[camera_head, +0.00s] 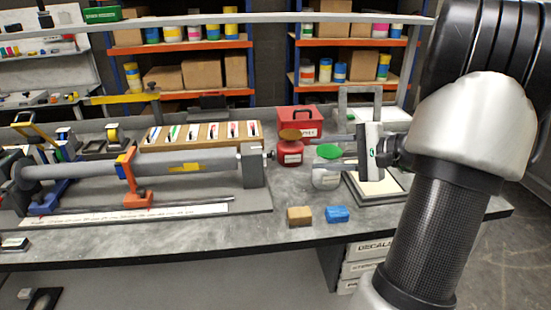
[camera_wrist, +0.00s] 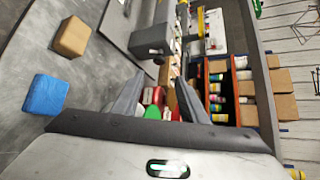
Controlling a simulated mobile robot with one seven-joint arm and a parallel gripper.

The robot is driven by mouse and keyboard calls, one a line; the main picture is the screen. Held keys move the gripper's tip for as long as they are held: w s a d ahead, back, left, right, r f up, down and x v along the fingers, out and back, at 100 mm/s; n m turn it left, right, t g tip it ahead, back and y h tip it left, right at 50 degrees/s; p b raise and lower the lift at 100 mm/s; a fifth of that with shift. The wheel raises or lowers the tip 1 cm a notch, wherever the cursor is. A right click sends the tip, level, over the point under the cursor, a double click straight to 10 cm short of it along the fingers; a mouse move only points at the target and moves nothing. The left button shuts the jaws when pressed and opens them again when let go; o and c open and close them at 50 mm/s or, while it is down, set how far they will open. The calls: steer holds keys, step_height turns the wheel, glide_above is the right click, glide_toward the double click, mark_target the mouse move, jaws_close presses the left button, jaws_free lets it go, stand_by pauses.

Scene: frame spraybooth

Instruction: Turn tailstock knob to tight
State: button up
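The tailstock (camera_head: 253,165) is a grey block at the right end of the long horizontal tube fixture on the bench. Its small dark knob (camera_head: 270,156) sticks out on the block's right side. My gripper (camera_head: 312,158) is to the right of the knob, apart from it, with its fingers pointing left. The fingers are spread and nothing is held between them. In the wrist view the tailstock (camera_wrist: 150,38) is beyond my fingertips, above the gap of my gripper (camera_wrist: 156,85). The knob's marking or setting is too small to read.
A red can (camera_head: 290,155) with a brown lid stands close to my fingers, with a green lid (camera_head: 329,151) behind them. A tan block (camera_head: 299,216) and a blue block (camera_head: 337,214) lie near the front edge. A red box (camera_head: 295,120) stands behind.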

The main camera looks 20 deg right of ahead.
mark_target(271, 156)
steer(key=b+x, duration=0.1)
steer(key=x, duration=1.3)
steer(key=shift+w+a+f, duration=0.15)
steer(key=shift+w+f, duration=0.05)
steer(key=shift+r, duration=0.1)
steer(key=c, duration=0.9)
